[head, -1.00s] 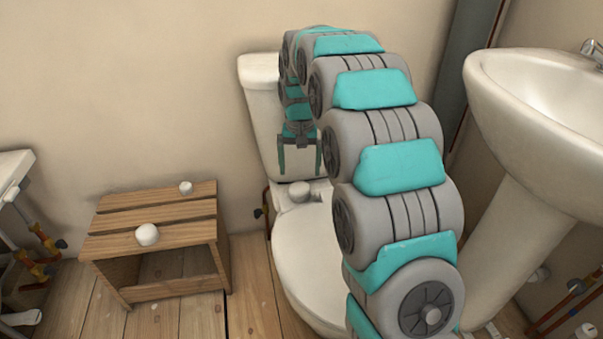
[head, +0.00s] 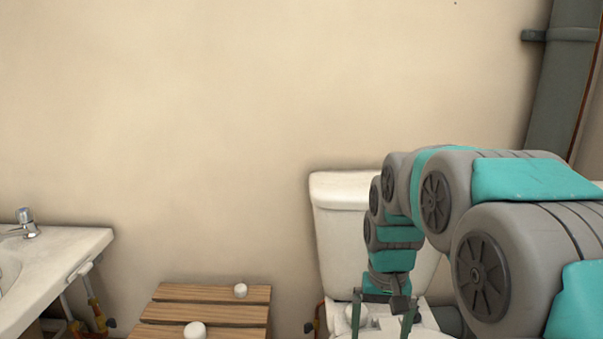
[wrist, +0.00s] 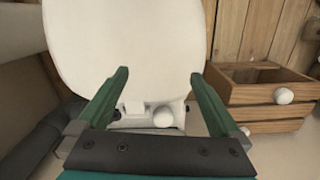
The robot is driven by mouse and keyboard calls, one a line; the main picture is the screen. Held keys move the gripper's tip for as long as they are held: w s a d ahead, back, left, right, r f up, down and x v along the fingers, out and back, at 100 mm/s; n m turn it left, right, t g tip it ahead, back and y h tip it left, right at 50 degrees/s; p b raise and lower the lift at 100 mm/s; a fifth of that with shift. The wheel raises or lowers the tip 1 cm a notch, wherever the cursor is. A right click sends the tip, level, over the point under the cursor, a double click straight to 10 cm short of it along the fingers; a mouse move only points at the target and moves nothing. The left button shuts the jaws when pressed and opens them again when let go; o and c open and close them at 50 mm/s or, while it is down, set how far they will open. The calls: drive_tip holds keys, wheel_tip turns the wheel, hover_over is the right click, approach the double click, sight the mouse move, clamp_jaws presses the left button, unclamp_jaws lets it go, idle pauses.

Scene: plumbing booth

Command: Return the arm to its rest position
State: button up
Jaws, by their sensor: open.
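My gripper (head: 382,322) is open, pointing down over the back of the toilet in front of its white cistern (head: 345,190). My arm reaches in from the right edge of the head view and hides part of the cistern. In the wrist view my gripper (wrist: 159,75) has its two green fingers spread, with nothing held between them. Beyond the fingers lies the white toilet lid or seat (wrist: 130,40). A round white piece (wrist: 163,117) shows at the toilet's back between the fingers; I cannot tell its distance from them.
A slatted wooden stool or crate (head: 205,312) stands left of the toilet, with white knobs (head: 195,330) on top. It also shows in the wrist view (wrist: 260,113). A sink (head: 70,250) is at far left. A grey pipe (head: 565,90) runs up the wall at right.

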drive_tip(key=s+f+n+g+p, duration=0.1)
drive_tip(key=s, duration=2.3)
drive_tip(key=shift+s+f+n, duration=0.15)
drive_tip(key=shift+s+n, duration=0.1)
drive_tip(key=shift+n, duration=0.05)
